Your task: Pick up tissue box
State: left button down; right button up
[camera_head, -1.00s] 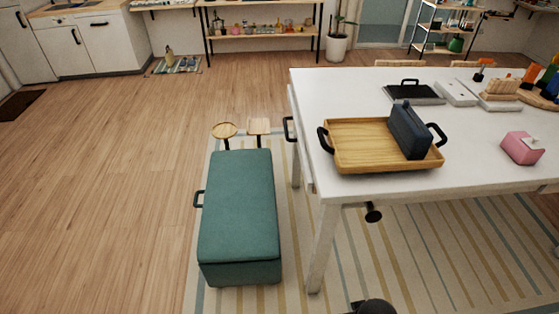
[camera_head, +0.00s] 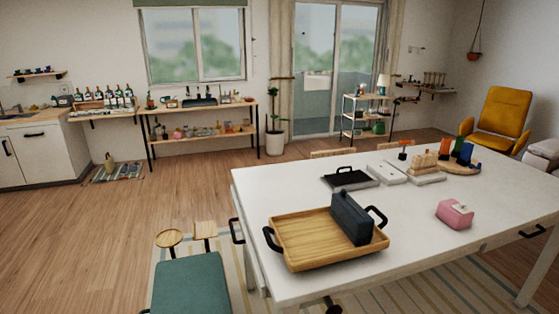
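A small pink box (camera_head: 455,213) with a lighter top sits on the right part of the white table (camera_head: 410,240). It looks like the tissue box. It stands upright and apart from the things around it, with clear tabletop on its near side.
A wooden tray (camera_head: 290,228) with black handles holds a dark box (camera_head: 351,218), left of the pink box. A black tray (camera_head: 350,178), blocks and a round board (camera_head: 458,166) lie farther back. A green bench (camera_head: 190,285) stands left of the table.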

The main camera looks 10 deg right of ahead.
aim_at(457, 221)
jog(key=z, duration=1.6)
